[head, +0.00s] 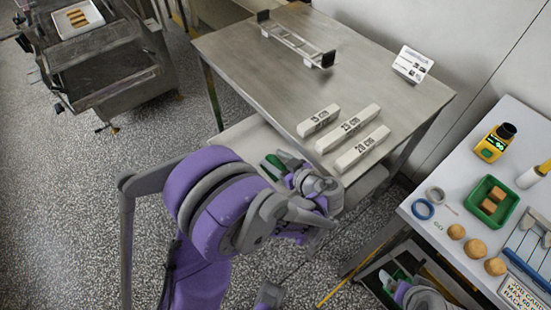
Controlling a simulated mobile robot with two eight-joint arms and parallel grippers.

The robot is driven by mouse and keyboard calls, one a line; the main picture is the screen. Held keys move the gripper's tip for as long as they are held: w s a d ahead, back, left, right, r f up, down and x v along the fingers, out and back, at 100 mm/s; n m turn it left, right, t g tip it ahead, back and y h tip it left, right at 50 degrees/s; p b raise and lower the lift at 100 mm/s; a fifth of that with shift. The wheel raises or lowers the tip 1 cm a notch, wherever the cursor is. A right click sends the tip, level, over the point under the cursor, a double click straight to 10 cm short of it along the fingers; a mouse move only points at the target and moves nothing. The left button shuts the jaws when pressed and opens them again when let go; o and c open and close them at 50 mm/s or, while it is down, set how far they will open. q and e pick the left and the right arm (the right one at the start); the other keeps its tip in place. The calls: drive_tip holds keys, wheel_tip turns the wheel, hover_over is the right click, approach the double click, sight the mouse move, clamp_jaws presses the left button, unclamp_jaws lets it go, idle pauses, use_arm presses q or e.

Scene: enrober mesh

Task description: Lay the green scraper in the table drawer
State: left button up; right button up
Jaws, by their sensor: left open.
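My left gripper (306,183) is open above the light grey drawer (237,138), which sticks out from under the front of the steel table (262,72). A green piece (273,165), probably the green scraper, shows just left of the gripper over the drawer. The gripper and my purple arm hide much of it, and I cannot tell whether it rests on the drawer floor or touches the fingers. My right gripper (398,283) is partly in view at the bottom right, with a small green patch by it; its jaws are unclear.
Several white length blocks (352,128) and a metal frame (296,43) lie on the steel table with a white card (412,64). The right worktable (429,207) holds a green tray (503,205), tape rings and brown balls. A steel machine (100,62) stands far left.

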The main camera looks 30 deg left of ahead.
use_arm(q)
drive_tip(key=shift+r, duration=0.3)
drive_tip(key=v, duration=0.6)
drive_tip(key=p+v, duration=0.1)
drive_tip(key=v, duration=0.5)
drive_tip(key=shift+s+r, duration=0.1)
drive_tip(key=shift+r, duration=0.2)
drive_tip(key=shift+a, duration=0.1)
